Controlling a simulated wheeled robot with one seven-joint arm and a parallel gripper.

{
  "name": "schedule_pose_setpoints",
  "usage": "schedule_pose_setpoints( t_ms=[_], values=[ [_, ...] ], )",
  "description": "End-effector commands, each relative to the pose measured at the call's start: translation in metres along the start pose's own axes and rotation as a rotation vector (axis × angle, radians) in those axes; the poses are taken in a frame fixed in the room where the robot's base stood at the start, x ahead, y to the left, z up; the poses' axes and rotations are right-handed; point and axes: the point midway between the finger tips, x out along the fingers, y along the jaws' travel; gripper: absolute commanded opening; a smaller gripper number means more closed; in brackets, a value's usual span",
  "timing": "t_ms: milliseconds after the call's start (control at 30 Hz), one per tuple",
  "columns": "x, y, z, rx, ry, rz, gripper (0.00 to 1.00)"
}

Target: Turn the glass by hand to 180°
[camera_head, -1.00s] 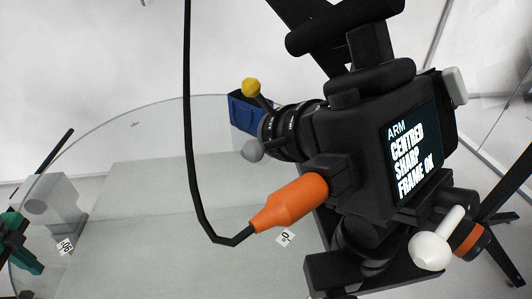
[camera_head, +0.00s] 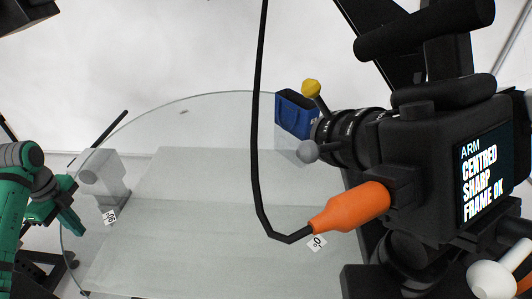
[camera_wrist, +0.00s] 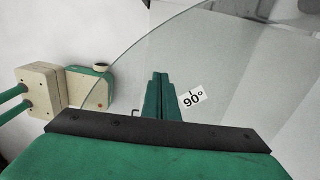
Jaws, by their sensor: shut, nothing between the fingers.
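The round clear glass plate (camera_head: 215,170) fills the middle of the head view, with a pale lower part showing through it. A "90°" label (camera_head: 110,217) is near its left edge and a "0°" label (camera_head: 317,242) near the orange connector. My green gripper (camera_head: 74,222) is at the left edge of the glass, left of the "90°" label. In the wrist view, my gripper's fingers (camera_wrist: 158,92) are together with nothing between them. They appear over the glass (camera_wrist: 215,60), just left of the "90°" label (camera_wrist: 193,98). I cannot tell if they touch the glass.
A black camera (camera_head: 435,150) with a lit screen stands at right. An orange connector (camera_head: 350,207) and black cable (camera_head: 257,120) hang in front. A blue object (camera_head: 296,113) is by the lens. A beige-green box (camera_wrist: 85,88) is left in the wrist view.

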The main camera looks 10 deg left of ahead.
Motion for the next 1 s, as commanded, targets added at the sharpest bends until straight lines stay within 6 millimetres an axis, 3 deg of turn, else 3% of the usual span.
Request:
schedule_pose_setpoints(
  t_ms=[500,1000],
  values=[
    [-0.036,-0.001,-0.001,0.002,-0.002,-0.001,0.0],
    [-0.04,0.0,0.0,0.0,-0.001,0.0,0.0]
  ],
)
